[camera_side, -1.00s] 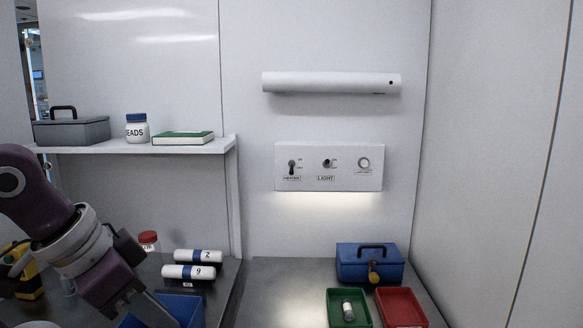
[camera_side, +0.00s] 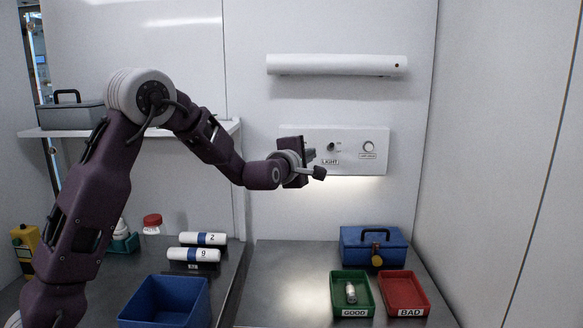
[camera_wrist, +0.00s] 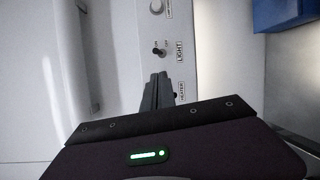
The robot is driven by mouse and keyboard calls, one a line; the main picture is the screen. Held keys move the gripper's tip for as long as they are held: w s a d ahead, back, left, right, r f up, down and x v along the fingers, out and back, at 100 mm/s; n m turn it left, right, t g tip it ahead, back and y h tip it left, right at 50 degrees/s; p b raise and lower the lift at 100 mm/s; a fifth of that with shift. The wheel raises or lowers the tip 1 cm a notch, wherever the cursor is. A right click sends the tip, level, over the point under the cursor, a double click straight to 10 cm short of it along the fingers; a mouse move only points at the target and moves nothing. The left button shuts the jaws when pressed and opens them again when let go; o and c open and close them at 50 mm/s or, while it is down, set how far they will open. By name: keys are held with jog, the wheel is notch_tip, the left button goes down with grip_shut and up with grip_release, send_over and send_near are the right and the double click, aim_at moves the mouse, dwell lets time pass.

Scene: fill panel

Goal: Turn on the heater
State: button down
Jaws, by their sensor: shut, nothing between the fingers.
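The white control panel (camera_side: 350,133) is on the back wall. My gripper (camera_side: 309,155) is shut and empty in front of the panel's left part, hiding the heater switch in the side view. In the wrist view, the shut fingers (camera_wrist: 159,77) reach beside the HEATER label (camera_wrist: 181,91). They cover most of the heater switch, so its position and any contact cannot be told. The LIGHT switch (camera_side: 331,147) is to the right of my gripper, and it also shows in the wrist view (camera_wrist: 160,52).
A round button (camera_side: 369,147) is at the panel's right. A white lamp bar (camera_side: 340,65) is above. Below stand a blue toolbox (camera_side: 360,250), a green tray (camera_side: 338,300) and a red tray (camera_side: 418,300). A blue bin (camera_side: 165,312) is at the lower left.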

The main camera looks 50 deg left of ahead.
jog(key=w+a+f+n+t+y, duration=0.2)
jog(key=w+a+f+n+y, duration=0.1)
jog(key=a+f+n+y, duration=0.45)
jog(key=s+f+n+t+y, duration=0.2)
jog(key=s+f+n+t, duration=0.1)
jog(key=f+n, duration=0.3)
jog(key=shift+s+d, duration=0.25)
jog(key=shift+s, duration=0.35)
jog(key=x, duration=1)
jog(key=shift+r, duration=0.1)
jog(key=shift+s+d+r+g+h, duration=0.15)
jog(key=shift+g+h, duration=0.3)
jog(key=shift+g, duration=0.25)
